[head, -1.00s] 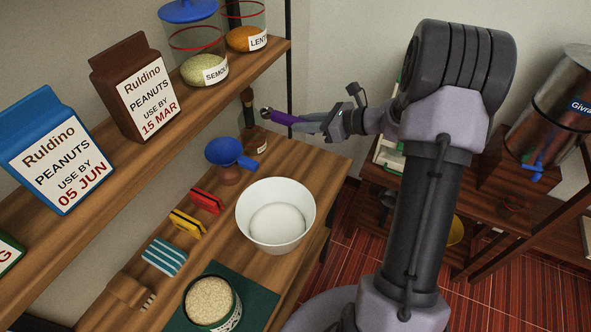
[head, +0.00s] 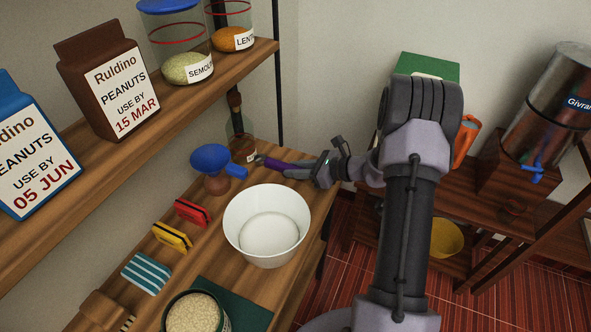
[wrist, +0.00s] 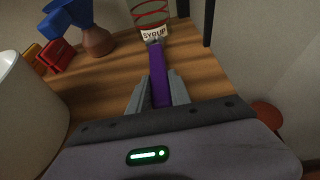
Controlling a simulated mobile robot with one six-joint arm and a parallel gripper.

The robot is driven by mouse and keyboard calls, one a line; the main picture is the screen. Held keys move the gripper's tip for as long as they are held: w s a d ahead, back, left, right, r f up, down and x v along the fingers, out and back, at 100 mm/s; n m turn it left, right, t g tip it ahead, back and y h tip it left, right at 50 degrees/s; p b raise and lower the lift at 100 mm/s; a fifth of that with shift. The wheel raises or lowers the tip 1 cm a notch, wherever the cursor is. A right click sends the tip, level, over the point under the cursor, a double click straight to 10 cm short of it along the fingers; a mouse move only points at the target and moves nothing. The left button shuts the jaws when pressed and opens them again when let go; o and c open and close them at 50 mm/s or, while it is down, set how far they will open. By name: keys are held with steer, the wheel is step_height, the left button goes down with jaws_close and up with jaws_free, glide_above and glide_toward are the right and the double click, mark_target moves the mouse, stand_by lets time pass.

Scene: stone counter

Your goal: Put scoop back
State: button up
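A purple-handled tool, which I take to be the scoop (head: 275,164), is in my gripper (head: 298,169). In the wrist view the purple handle (wrist: 158,72) runs forward from between my two grey fingers (wrist: 160,95), which are shut on it. Its small far end points at the glass syrup jar (head: 243,148) at the back of the counter. In the wrist view that end overlaps the bottom of the jar's label (wrist: 154,34); I cannot tell whether they touch. The scoop's bowl cannot be made out clearly.
A blue funnel (head: 209,158) stands left of the jar. A white bowl (head: 267,225) is in front of my gripper. A shelf (head: 174,108) overhangs the left.

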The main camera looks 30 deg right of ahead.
steer(key=o, duration=0.4)
steer(key=shift+c, duration=0.2)
steer(key=shift+r, duration=0.25)
steer(key=p+v, duration=0.1)
steer(key=v, duration=0.3)
steer(key=p+v, duration=0.1)
steer(key=v, duration=0.2)
steer(key=p+v, duration=0.2)
steer(key=v, duration=0.2)
steer(key=shift+s+a+r, duration=0.1)
steer(key=shift+s+r, duration=0.2)
steer(key=shift+r, duration=0.25)
steer(key=s+a+r+n+g+h, duration=0.1)
steer(key=s+a+r+n+g, duration=0.25)
steer(key=a+r+n, duration=0.55)
steer(key=s+a+r+n+g+h, duration=0.1)
steer(key=s+a+r+n+g, duration=0.35)
steer(key=a, duration=0.75)
steer(key=s+a+r+n+t+h, duration=0.1)
steer(key=s+a+r+n+h, duration=0.1)
steer(key=s+n, duration=0.3)
steer(key=s+a+r+n+t+h, duration=0.2)
steer(key=s+r+n, duration=0.2)
steer(key=s, duration=0.4)
steer(key=shift+a+n, duration=0.35)
steer(key=shift+n, duration=0.4)
